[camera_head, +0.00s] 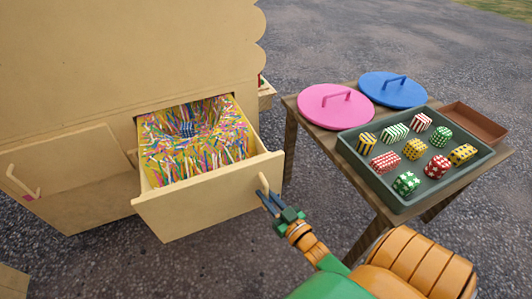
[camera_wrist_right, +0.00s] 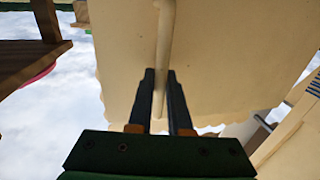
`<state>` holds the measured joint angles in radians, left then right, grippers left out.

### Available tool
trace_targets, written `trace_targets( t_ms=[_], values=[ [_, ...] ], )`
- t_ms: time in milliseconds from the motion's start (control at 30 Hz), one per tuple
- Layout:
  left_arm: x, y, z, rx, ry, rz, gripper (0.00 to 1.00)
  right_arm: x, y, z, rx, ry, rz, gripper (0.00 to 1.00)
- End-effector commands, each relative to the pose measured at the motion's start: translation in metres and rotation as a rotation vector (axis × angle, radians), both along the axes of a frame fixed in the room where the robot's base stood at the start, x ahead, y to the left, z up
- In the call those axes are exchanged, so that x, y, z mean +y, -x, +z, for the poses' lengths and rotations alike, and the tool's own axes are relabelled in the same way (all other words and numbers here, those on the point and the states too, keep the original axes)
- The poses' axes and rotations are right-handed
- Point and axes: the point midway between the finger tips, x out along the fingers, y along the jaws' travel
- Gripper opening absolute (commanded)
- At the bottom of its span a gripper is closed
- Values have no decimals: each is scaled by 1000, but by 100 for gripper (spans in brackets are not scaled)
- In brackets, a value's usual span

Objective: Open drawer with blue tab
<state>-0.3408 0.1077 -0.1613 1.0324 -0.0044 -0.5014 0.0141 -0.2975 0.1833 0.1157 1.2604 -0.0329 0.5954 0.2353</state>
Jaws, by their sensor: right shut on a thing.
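A tan wooden drawer (camera_head: 215,207) stands pulled out of the large tan cabinet (camera_head: 110,60). It is filled with coloured paper strips (camera_head: 195,160), with a small blue patterned piece (camera_head: 187,130) in a hollow among them. I see no blue tab on its front. My right gripper (camera_head: 270,200) is at the right end of the drawer front, shut on the drawer's pale bar handle (camera_head: 263,183). In the right wrist view the handle (camera_wrist_right: 164,50) runs between the two dark fingers (camera_wrist_right: 160,95). My left gripper is out of view.
At right, a wooden table (camera_head: 300,112) holds a pink lid (camera_head: 325,112), a blue lid (camera_head: 395,92), a brown box (camera_head: 480,122) and a green tray (camera_head: 395,196) of several patterned sweets.

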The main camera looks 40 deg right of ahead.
Motion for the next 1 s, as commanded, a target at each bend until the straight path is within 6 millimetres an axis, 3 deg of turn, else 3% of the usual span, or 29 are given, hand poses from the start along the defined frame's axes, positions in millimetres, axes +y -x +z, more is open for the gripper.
trace_targets(
  t_ms=[33,133,467,767,1000],
  values=[
    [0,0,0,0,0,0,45,0,0,-1,2,0,0,20],
    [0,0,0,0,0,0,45,0,0,-1,1,0,0,47],
    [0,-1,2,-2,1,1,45,0,4,0,1,-1,0,47],
    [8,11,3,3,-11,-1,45,3,63,0,4,-1,0,47],
    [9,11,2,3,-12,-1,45,3,71,0,1,0,0,47]
  ],
)
